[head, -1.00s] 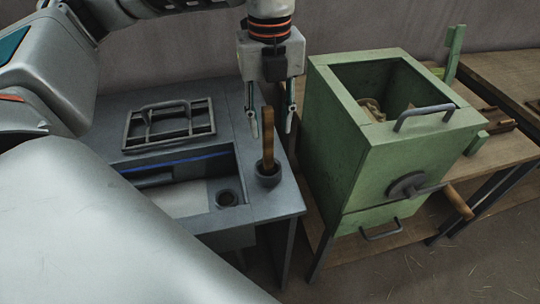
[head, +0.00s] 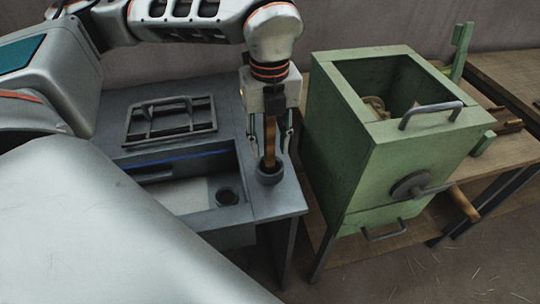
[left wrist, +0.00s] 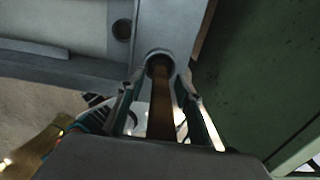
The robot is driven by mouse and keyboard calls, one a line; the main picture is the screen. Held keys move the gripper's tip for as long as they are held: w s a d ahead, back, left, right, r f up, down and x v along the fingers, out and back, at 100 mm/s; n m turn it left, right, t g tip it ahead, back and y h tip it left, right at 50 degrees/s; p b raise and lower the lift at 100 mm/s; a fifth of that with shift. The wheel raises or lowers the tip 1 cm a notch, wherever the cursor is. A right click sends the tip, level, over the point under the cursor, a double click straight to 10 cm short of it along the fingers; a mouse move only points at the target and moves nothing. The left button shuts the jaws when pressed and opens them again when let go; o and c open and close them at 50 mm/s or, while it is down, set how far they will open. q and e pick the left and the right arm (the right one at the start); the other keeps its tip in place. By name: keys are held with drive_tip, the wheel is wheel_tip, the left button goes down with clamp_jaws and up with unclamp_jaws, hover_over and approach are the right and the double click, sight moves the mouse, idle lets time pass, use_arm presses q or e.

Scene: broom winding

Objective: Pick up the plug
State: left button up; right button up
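The plug (head: 269,153) is an upright brown wooden rod standing in a dark round collar (head: 269,173) at the front right of the grey bench. My left gripper (head: 270,152) is lowered over it from above, with a finger on each side of the rod. The rod's top is hidden by the gripper body. In the left wrist view the brown rod (left wrist: 161,105) runs between the two fingertips of the left gripper (left wrist: 161,92). Gaps show on both sides, so the gripper is open around the rod. My right gripper is not in view.
The grey bench (head: 285,200) has a recess, a small round hole (head: 227,197) and a handled lid (head: 170,122) to the left. A tall green box (head: 345,165) with a metal handle and crank stands close to the right, near the gripper.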

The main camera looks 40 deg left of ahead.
use_arm(q)
clamp_jaws()
drive_tip(key=shift+r, duration=0.15)
